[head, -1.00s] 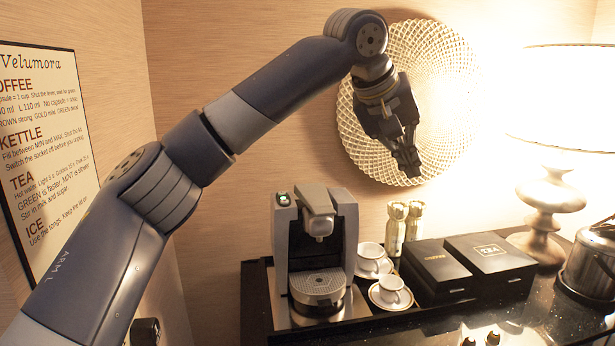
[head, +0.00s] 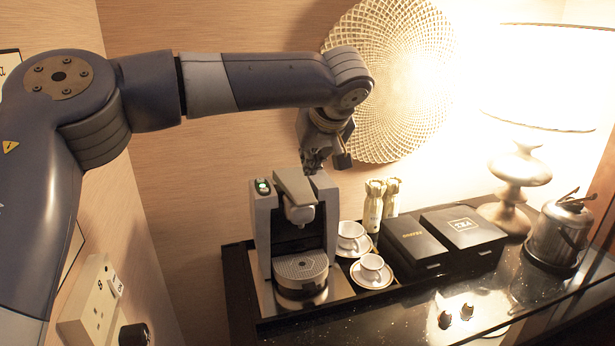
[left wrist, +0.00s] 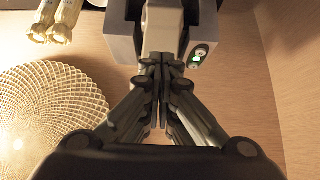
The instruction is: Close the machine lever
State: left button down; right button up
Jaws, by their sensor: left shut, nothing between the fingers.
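The coffee machine (head: 258,240) stands upright on a black tray at the left end of the counter. Its grey lever (head: 294,187) lies along the top, between the two side walls, its front end over the spout; whether it is fully down I cannot tell. My left gripper (head: 311,163) is shut and empty, at the rear top of the machine behind the lever. In the left wrist view the shut fingertips (left wrist: 162,62) point at the lever (left wrist: 163,22), and the lit button (left wrist: 199,54) is beside them. Contact is not clear. My right gripper is not in view.
Two white cups on saucers (head: 371,273) stand right of the machine, with gold-wrapped bottles (head: 374,205) behind. Black boxes (head: 463,228), a lamp (head: 517,168) and a kettle (head: 560,236) are farther right. A woven wall disc (head: 395,80) hangs behind my left arm.

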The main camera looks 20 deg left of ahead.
pick_arm(q)
jog(key=p, duration=0.2)
send_over(308, 198)
jog(key=s, duration=0.1)
notch_tip(308, 198, down, 5)
jog(key=shift+s+d+r, duration=0.1)
jog(key=shift+s+d, duration=0.05)
jog(key=shift+s+f, duration=0.1)
jog(key=shift+f, duration=0.55)
jog(key=f+b, duration=0.1)
jog(key=b, duration=0.2)
jog(key=d+f+t+b, duration=0.1)
jog(key=b, duration=0.2)
jog(key=shift+d+f+m+y+b, duration=0.15)
jog(key=shift+f+m+y+b, duration=0.15)
jog(key=b, duration=0.2)
jog(key=t+b, duration=0.1)
jog(key=b, duration=0.2)
jog(key=shift+s+a+f+y+b, duration=0.1)
jog(key=shift+a+y+b, duration=0.15)
jog(key=shift+y+b, duration=0.15)
jog(key=shift+s+a+r+b, duration=0.1)
jog(key=shift+a+r+b, duration=0.1)
jog(key=shift+r+b, duration=0.15)
